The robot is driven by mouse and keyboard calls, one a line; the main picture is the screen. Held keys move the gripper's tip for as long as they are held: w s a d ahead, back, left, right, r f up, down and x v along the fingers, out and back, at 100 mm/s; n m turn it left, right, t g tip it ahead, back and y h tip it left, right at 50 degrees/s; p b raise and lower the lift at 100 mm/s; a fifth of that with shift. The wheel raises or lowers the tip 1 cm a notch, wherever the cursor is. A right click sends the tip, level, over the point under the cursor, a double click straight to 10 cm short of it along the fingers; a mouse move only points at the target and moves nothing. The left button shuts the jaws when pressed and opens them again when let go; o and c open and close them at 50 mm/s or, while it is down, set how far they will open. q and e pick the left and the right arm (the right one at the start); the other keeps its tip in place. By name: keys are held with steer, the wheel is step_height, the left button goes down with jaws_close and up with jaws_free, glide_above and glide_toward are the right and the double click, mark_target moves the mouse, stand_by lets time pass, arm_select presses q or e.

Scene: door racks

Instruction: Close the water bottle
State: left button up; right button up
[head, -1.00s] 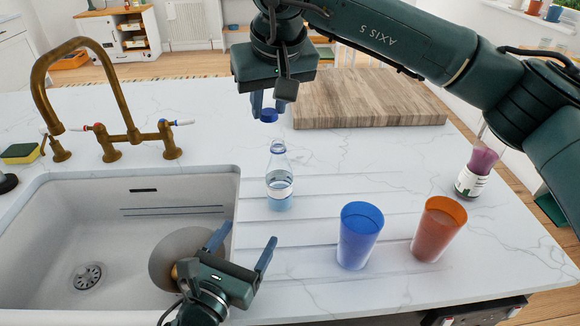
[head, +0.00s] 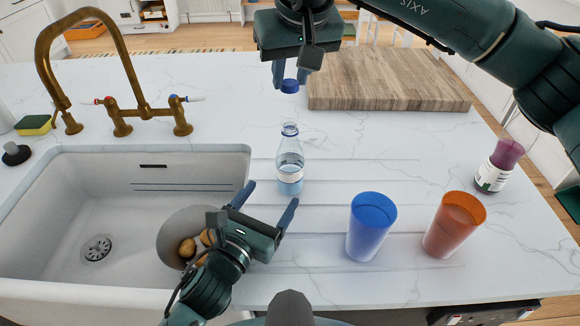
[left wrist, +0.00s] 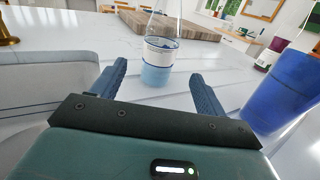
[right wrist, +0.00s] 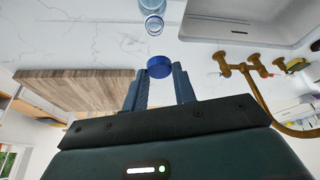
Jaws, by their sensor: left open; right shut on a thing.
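The clear water bottle (head: 289,165) stands upright and uncapped on the worktop, just right of the sink. It shows between the open fingers in the left wrist view (left wrist: 160,62). My left gripper (head: 264,203) is open and empty, low in front of the bottle, with its fingers pointing toward it and not around it. My right gripper (head: 290,78) is shut on the blue cap (head: 290,86) and holds it above and behind the bottle. The cap sits at the fingertips in the right wrist view (right wrist: 160,67), with the bottle (right wrist: 152,14) beyond it.
A blue cup (head: 371,227) and an orange cup (head: 454,225) stand to the right of the bottle. A wooden board (head: 385,82) lies behind. The sink (head: 60,215) with a bowl is at left, below a brass tap (head: 125,110).

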arm_select(q)
steer(key=x, duration=0.9)
steer(key=shift+w+d, duration=0.1)
steer(key=shift+w, duration=0.1)
steer(key=shift+c, duration=0.5)
steer(key=c, duration=1.4)
arm_select(e)
glide_above(292, 128)
steer(key=shift+f, duration=2.55)
